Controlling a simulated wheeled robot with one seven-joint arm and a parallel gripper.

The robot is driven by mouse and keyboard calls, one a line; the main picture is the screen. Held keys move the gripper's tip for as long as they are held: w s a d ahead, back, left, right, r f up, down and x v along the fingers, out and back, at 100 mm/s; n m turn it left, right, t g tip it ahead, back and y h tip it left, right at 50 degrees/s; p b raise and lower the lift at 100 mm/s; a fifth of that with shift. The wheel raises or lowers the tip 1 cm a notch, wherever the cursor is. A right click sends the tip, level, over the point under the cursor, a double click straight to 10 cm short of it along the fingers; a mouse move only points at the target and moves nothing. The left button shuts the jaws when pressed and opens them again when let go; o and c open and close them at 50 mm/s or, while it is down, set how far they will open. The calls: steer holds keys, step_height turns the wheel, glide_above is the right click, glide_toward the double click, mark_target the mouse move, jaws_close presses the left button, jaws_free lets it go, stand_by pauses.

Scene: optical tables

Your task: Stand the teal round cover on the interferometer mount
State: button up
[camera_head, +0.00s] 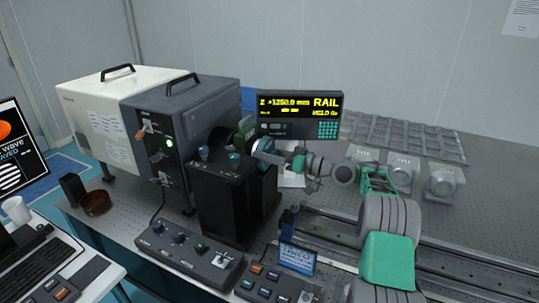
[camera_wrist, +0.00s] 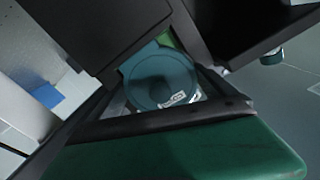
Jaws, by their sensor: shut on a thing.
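The teal round cover (camera_wrist: 160,80) faces my wrist camera as a disc with a small white label and a darker middle. In the head view its light-blue edge (camera_head: 262,146) shows beside the black mount (camera_head: 222,195), near the mount's top. My gripper (camera_head: 275,155) reaches in from the right and is shut on the cover. Its dark finger bar (camera_wrist: 160,121) lies in front of the cover's lower edge in the wrist view. Black blocks crowd close above the cover there. I cannot tell whether the cover touches the mount.
A grey instrument box (camera_head: 185,125) stands left of the mount. A lit yellow readout (camera_head: 300,115) is behind my gripper. Control boxes (camera_head: 190,252) and a small blue sign (camera_head: 297,258) stand in front. A rail (camera_head: 460,265) runs right; grey fixtures (camera_head: 402,165) stand at the back right.

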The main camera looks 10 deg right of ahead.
steer(key=shift+f, duration=0.25)
steer(key=o, duration=1.2)
steer(key=shift+o, duration=0.2)
